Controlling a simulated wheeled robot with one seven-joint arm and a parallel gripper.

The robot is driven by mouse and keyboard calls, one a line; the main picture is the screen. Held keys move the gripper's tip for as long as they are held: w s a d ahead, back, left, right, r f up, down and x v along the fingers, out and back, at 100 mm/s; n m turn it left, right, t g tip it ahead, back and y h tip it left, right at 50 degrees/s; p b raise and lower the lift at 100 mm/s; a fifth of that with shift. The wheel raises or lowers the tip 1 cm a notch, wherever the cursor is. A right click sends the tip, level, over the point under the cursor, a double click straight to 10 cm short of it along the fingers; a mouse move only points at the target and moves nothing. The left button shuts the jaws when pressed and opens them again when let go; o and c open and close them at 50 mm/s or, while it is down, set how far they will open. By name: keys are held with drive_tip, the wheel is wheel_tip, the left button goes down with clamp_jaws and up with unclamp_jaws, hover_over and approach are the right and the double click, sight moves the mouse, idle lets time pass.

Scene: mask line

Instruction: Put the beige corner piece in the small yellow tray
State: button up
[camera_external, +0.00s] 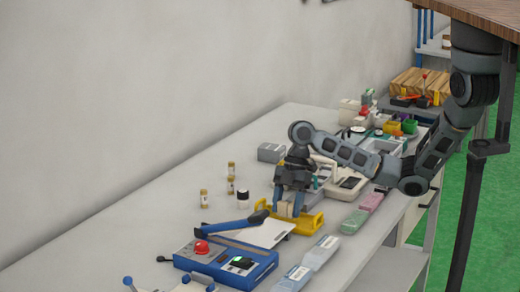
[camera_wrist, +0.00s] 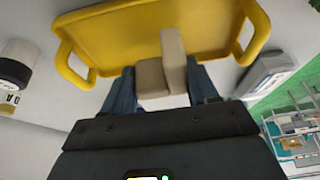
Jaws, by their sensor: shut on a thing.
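The beige corner piece (camera_wrist: 153,78) is between the blue fingers of my gripper (camera_wrist: 160,92) in the wrist view. My gripper is shut on it. In the external view my gripper (camera_external: 290,208) points down and the beige piece (camera_external: 285,209) shows between its fingertips. The small yellow tray (camera_external: 310,222) lies on the bench right at the gripper. In the wrist view the tray (camera_wrist: 110,40) with its two handles fills the top, behind the piece. The piece overlaps the tray in both views; I cannot tell whether it touches the tray.
A white-and-black jar (camera_external: 243,197) and small bottles (camera_external: 231,178) stand to the left. Pale packets (camera_external: 322,252) lie along the right bench edge. Bench at far left is clear.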

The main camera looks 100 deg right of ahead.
drive_tip(key=shift+f, duration=1.1)
drive_tip(key=shift+f, duration=0.15)
drive_tip(key=o, duration=1)
drive_tip(key=b+v, duration=0.1)
drive_tip(key=v, duration=1.1)
drive_tip(key=shift+r, duration=0.2)
